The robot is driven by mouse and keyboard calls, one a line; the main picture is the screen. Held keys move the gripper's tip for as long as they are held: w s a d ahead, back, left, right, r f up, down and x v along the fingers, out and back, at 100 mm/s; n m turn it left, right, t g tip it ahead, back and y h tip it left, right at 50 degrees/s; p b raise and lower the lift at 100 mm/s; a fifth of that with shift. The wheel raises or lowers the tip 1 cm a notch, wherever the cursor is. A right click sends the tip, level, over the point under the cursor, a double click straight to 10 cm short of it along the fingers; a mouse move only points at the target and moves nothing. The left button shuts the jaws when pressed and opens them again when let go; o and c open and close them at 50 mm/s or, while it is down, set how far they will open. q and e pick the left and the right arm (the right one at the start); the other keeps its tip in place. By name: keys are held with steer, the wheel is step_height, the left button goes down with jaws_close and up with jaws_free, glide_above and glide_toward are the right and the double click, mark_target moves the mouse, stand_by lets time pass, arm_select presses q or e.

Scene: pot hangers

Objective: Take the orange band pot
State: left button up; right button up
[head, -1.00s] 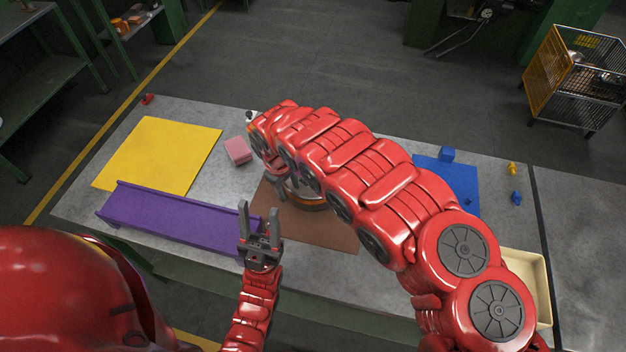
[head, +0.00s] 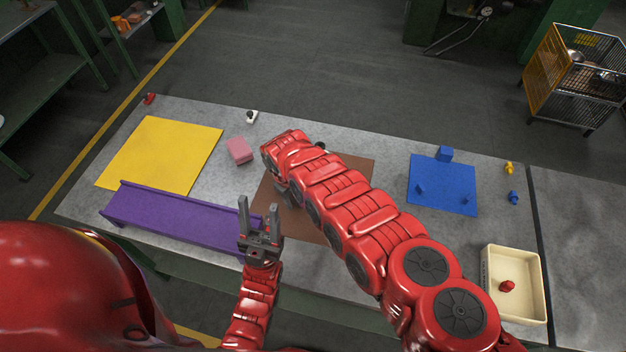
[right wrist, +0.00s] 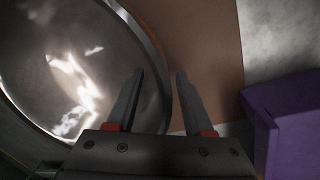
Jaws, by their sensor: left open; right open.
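A shiny metal pot (right wrist: 75,70) fills the left of the right wrist view; I look down into it and its round rim curves past my fingers. My left gripper (head: 259,211) is open and empty, upright by the right end of the purple rack (head: 175,218).
A yellow mat (head: 160,155), pink block (head: 239,150) and small white-and-black item (head: 251,117) lie left and behind. A blue mat (head: 443,190) with blue pieces, yellow piece (head: 509,168) and cream bin (head: 518,300) holding a red piece are right. A wire cart (head: 575,75) stands beyond.

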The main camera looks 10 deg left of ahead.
steer(key=shift+c, duration=0.4)
jaws_close()
steer(key=shift+r, duration=0.1)
stand_by(0.8)
